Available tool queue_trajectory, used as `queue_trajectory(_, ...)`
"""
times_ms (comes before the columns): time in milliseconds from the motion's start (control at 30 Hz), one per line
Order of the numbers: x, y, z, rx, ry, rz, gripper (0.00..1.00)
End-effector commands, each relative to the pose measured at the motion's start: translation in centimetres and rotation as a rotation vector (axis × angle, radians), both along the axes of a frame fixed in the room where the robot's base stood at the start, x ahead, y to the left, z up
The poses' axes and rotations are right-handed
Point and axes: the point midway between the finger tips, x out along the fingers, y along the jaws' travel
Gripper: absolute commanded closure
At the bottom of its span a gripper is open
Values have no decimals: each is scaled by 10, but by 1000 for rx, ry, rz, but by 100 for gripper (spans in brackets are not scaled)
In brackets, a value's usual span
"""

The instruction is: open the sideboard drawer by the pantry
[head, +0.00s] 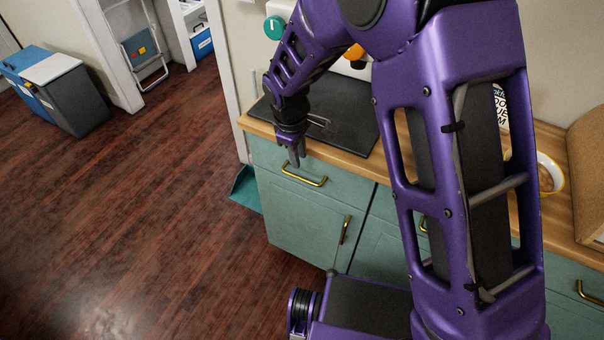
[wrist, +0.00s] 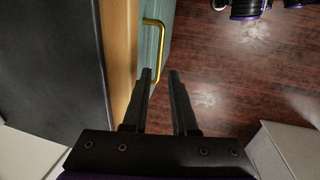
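The green sideboard (head: 300,222) has a wooden top, and its upper left drawer (head: 345,188) looks shut, flush with the front. The drawer's brass bar handle (head: 304,180) runs along the drawer front; it also shows in the wrist view (wrist: 161,38). My gripper (head: 294,162) points down in front of the drawer, close to the handle's left part. In the wrist view my gripper (wrist: 160,72) has its two fingers apart with nothing held. The handle's near end is beside the left finger, partly hidden; I cannot tell whether they touch.
A dark flat panel (head: 345,105) lies on the wooden top (head: 362,165). A white bowl (head: 549,172) stands further right. A teal object (head: 246,188) is on the floor at the sideboard's left end. Bins (head: 75,95) stand far left.

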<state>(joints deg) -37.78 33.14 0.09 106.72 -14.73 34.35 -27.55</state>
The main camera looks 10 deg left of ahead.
Motion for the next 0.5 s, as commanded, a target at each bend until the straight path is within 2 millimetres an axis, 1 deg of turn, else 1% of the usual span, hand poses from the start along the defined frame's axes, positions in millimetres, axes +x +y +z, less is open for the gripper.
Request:
queue_trajectory(33,1,-1,-14,-3,3,0,74)
queue_trajectory(200,8,-2,-49,-2,1,0,74)
queue_trajectory(300,11,-3,-66,-1,1,1,74)
queue_trajectory(400,14,-3,-78,0,0,0,74)
queue_trajectory(500,16,-3,-86,1,-1,0,74)
